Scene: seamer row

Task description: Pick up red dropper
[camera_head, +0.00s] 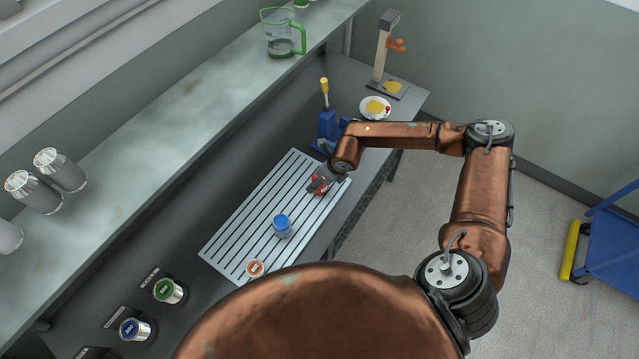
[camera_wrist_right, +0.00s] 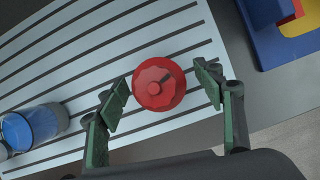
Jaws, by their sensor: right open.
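The red dropper (camera_wrist_right: 158,84) stands on the slatted white tray, its round ribbed red cap seen from above in the right wrist view. In the head view only part of the red dropper (camera_head: 319,186) shows beside my gripper. My right gripper (camera_wrist_right: 162,88) is open, with one green-padded finger on each side of the red cap. My left gripper is in neither view.
A blue holder (camera_head: 327,128) stands behind my right gripper. A white plate (camera_head: 375,107) lies farther back. A shelf (camera_head: 190,110) runs along the left.

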